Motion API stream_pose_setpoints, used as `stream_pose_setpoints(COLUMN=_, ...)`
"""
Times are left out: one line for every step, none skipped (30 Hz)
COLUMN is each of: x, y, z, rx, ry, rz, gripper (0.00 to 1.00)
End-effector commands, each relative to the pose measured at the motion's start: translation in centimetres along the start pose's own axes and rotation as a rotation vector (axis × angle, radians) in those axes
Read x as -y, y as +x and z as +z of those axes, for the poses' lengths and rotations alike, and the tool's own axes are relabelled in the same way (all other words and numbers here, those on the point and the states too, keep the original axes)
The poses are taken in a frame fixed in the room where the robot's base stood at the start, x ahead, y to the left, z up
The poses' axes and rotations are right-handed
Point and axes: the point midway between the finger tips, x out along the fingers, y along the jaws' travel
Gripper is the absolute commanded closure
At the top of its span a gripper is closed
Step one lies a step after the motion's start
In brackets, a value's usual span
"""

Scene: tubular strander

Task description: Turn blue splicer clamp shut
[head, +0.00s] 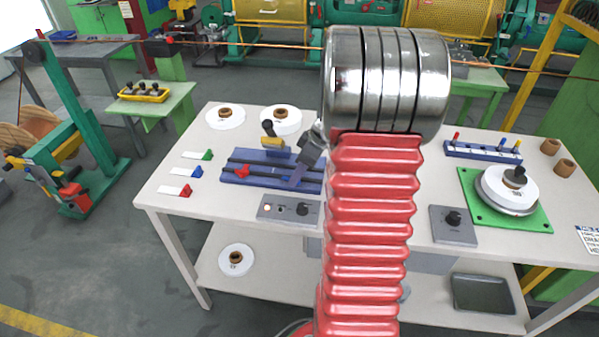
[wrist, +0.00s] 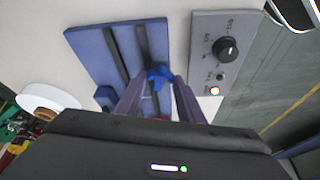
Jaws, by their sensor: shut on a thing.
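The blue splicer clamp (wrist: 160,75) is a small blue star-shaped knob on the splicer in the wrist view. My gripper (wrist: 158,84) is shut on it, with one finger on each side. The splicer is a blue plate (head: 237,181) with dark rails, lying on the table; it also shows in the wrist view (wrist: 92,48). In the head view my gripper (head: 297,178) reaches down to the right part of the plate and hides the blue clamp. A red star knob (head: 242,172) sits on the left part of the plate.
A grey control box (head: 290,208) with a dial and lit lamp stands in front of the plate. A yellow-and-black handle (head: 271,136) rises behind it. A copper-coloured wire (head: 250,44) runs beyond the table.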

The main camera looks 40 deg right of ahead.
Motion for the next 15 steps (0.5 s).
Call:
stream_pose_setpoints(x=-0.16, y=-0.17, z=-0.12, rx=-0.002, ry=0.033, rz=0.023, gripper=0.88)
stream_pose_setpoints(x=-0.12, y=-0.15, z=-0.12, rx=-0.002, ry=0.057, rz=0.032, gripper=0.88)
stream_pose_setpoints(x=-0.07, y=-0.13, z=-0.12, rx=-0.002, ry=0.089, rz=0.045, gripper=0.88)
stream_pose_setpoints(x=-0.07, y=-0.15, z=-0.15, rx=-0.002, ry=0.113, rz=0.055, gripper=0.88)
stream_pose_setpoints(x=-0.05, y=-0.17, z=-0.17, rx=-0.002, ry=0.137, rz=0.065, gripper=0.88)
stream_pose_setpoints(x=-0.02, y=-0.16, z=-0.16, rx=-0.003, ry=0.169, rz=0.078, gripper=0.88)
stream_pose_setpoints(x=0.02, y=-0.14, z=-0.16, rx=-0.003, ry=0.193, rz=0.087, gripper=0.88)
stream_pose_setpoints(x=-0.01, y=-0.15, z=-0.16, rx=-0.003, ry=0.215, rz=0.097, gripper=0.88)
stream_pose_setpoints(x=0.02, y=-0.15, z=-0.18, rx=-0.003, ry=0.245, rz=0.109, gripper=0.88)
stream_pose_setpoints(x=0.03, y=-0.15, z=-0.18, rx=-0.003, ry=0.266, rz=0.118, gripper=0.88)
stream_pose_setpoints(x=0.06, y=-0.15, z=-0.19, rx=-0.003, ry=0.286, rz=0.127, gripper=0.88)
stream_pose_setpoints(x=0.10, y=-0.15, z=-0.21, rx=-0.003, ry=0.313, rz=0.138, gripper=0.88)
stream_pose_setpoints(x=0.09, y=-0.15, z=-0.23, rx=-0.003, ry=0.332, rz=0.146, gripper=0.88)
stream_pose_setpoints(x=0.11, y=-0.14, z=-0.25, rx=-0.004, ry=0.351, rz=0.154, gripper=0.88)
stream_pose_setpoints(x=0.13, y=-0.13, z=-0.25, rx=-0.004, ry=0.377, rz=0.164, gripper=0.88)
